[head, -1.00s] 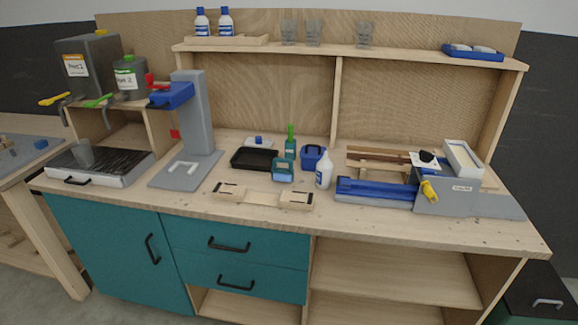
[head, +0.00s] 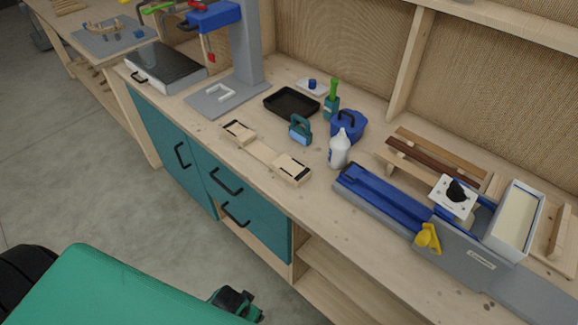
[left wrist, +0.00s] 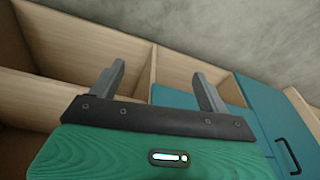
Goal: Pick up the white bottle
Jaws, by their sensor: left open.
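The white bottle (head: 339,150) stands upright on the workbench in the head view, in front of a blue lidded container (head: 348,125) and left of a blue and grey tool. My left gripper (left wrist: 159,78) shows in the left wrist view with its two grey fingers spread and nothing between them. It faces the bench's open wooden compartments and teal drawers, and the bottle does not show in that view. A green part of my arm fills the lower left of the head view, well apart from the bottle. My right gripper is not in view.
A teal-handled container (head: 300,130), a green-topped bottle (head: 331,102) and a black tray (head: 292,102) stand near the bottle. A blue clamp tool (head: 385,195) lies to its right. Bare bench top shows in front of the bottle.

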